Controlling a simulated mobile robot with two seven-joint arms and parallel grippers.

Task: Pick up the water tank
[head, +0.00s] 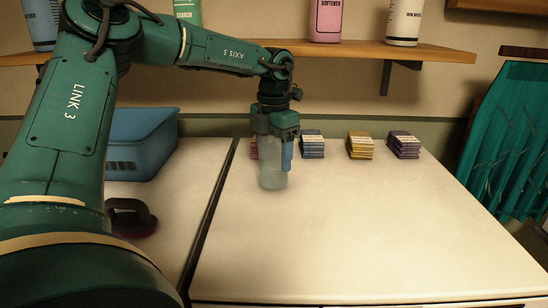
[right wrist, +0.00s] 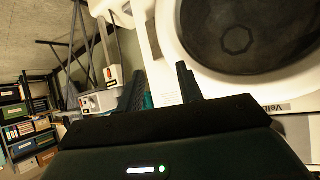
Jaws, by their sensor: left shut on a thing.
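The water tank (head: 272,172) is a clear, frosted cylinder in the head view, upright over the left part of the white top. A blue part (head: 287,155) shows at its right side. My left gripper (head: 276,138) points down and is shut on the tank's upper part, hiding some of it. I cannot tell whether the tank's bottom touches the top. My right gripper (right wrist: 161,88) shows in the right wrist view with its two fingers apart and nothing between them.
Stacks of blue (head: 312,144), yellow (head: 360,145) and purple packets (head: 403,145) stand along the back. A blue bin (head: 140,145) and a dark-handled object (head: 130,217) are at left. A shelf (head: 350,49) hangs above. The top's front right (head: 380,240) is clear.

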